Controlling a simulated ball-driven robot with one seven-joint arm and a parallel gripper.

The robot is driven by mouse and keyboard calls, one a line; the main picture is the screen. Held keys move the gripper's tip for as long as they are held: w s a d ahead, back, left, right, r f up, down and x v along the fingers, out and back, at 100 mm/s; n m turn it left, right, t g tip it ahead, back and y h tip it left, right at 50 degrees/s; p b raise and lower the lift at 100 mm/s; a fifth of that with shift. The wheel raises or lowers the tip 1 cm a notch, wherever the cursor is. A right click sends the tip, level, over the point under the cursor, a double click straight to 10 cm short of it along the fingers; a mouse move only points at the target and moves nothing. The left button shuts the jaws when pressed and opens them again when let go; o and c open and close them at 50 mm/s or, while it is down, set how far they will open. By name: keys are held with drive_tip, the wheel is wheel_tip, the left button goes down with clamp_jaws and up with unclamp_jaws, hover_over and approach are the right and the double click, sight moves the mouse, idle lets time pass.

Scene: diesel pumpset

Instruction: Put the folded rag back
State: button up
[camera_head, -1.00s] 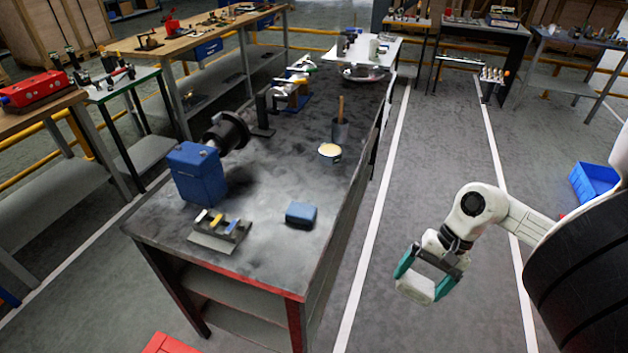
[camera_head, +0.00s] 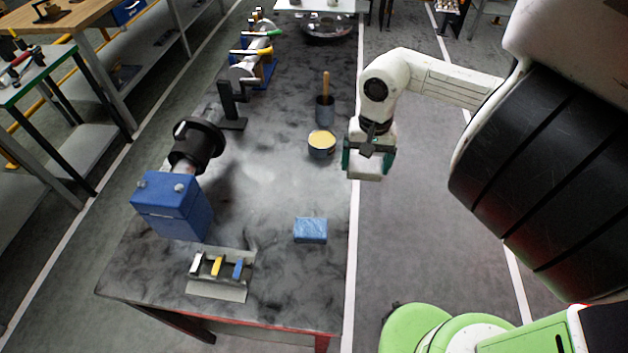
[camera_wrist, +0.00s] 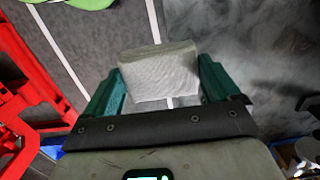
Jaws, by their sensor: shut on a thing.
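The folded rag (camera_wrist: 160,75) is a pale grey, woven-looking block. In the wrist view it sits between the two teal fingers of my gripper (camera_wrist: 160,88), which is shut on it.
On the bench are a blue block (camera_head: 310,231), a tin of yellowish stuff (camera_head: 321,144), a dark cup with a wooden handle (camera_head: 325,108), a blue machine (camera_head: 172,207) and a small rack (camera_head: 220,272). Bare bench top lies around the blue block. The floor to the right is open.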

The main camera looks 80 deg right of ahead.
drive_tip(key=w+f+p, duration=0.1)
drive_tip(key=w+f, duration=0.1)
drive_tip(key=w, duration=0.4)
drive_tip(key=p, duration=0.1)
hover_over(319, 194)
drive_tip(key=f, duration=0.3)
drive_tip(key=s+f, duration=0.1)
drive_tip(key=f, duration=0.1)
drive_tip(key=shift+d, duration=0.1)
drive_tip(key=shift+w+f+p, duration=0.4)
drive_tip(key=shift+w+f, duration=0.25)
drive_tip(key=shift+f, duration=0.3)
drive_tip(key=shift+s+f+p, duration=0.1)
drive_tip(key=shift+f+p, duration=0.35)
drive_tip(key=shift+f, duration=0.9)
drive_tip(key=o, duration=0.9)
drive_tip(key=r, duration=0.4)
drive_tip(key=r+b, duration=0.1)
drive_tip(key=r, duration=0.3)
drive_tip(key=r+b, duration=0.1)
drive_tip(key=r, duration=0.3)
drive_tip(key=shift+d, duration=0.35)
